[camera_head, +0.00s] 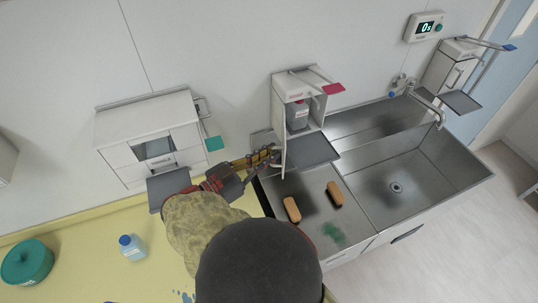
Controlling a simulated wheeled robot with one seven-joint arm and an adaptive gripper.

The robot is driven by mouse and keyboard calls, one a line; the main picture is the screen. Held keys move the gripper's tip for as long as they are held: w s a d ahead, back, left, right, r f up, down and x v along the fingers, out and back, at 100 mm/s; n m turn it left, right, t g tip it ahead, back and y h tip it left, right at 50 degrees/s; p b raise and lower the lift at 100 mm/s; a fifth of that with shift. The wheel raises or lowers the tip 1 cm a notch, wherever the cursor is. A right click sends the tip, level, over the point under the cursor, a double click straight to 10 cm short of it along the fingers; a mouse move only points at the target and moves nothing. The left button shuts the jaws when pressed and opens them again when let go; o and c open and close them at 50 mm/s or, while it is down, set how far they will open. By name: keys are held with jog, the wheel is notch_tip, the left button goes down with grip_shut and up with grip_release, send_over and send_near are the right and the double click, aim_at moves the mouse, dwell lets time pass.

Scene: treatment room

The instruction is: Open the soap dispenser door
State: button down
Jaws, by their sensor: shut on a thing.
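The middle wall dispenser (303,84) is a white box with a red lever (333,89) and a grey drip tray (312,150). Its front is open, and a grey bottle with a red-marked label (298,115) stands inside. A thin white door panel (282,150) stands out from its left side, swung away from the front. My gripper (270,156) is at the lower part of this panel, left of the tray, shut on the door. The exact contact of the fingertips is small and partly hidden.
A steel sink (395,187) lies right, with two orange-brown sponges (292,209) (335,194) on its drainboard. A white wall unit with a green lever (214,143) is left. Another dispenser (452,68) hangs right. A blue-capped bottle (133,247) and green container (27,263) stand on the yellow counter.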

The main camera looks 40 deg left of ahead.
jog(key=shift+w+a+r, duration=0.1)
jog(key=shift+w+r, duration=0.1)
jog(key=shift+r, duration=0.1)
jog(key=c, duration=2.2)
grip_release()
jog(key=shift+w+f, duration=0.25)
jog(key=shift+w, duration=0.15)
jog(key=shift+c, duration=0.2)
jog(key=shift+o, duration=1.2)
jog(key=shift+s, duration=0.2)
jog(key=shift+s+f, duration=0.1)
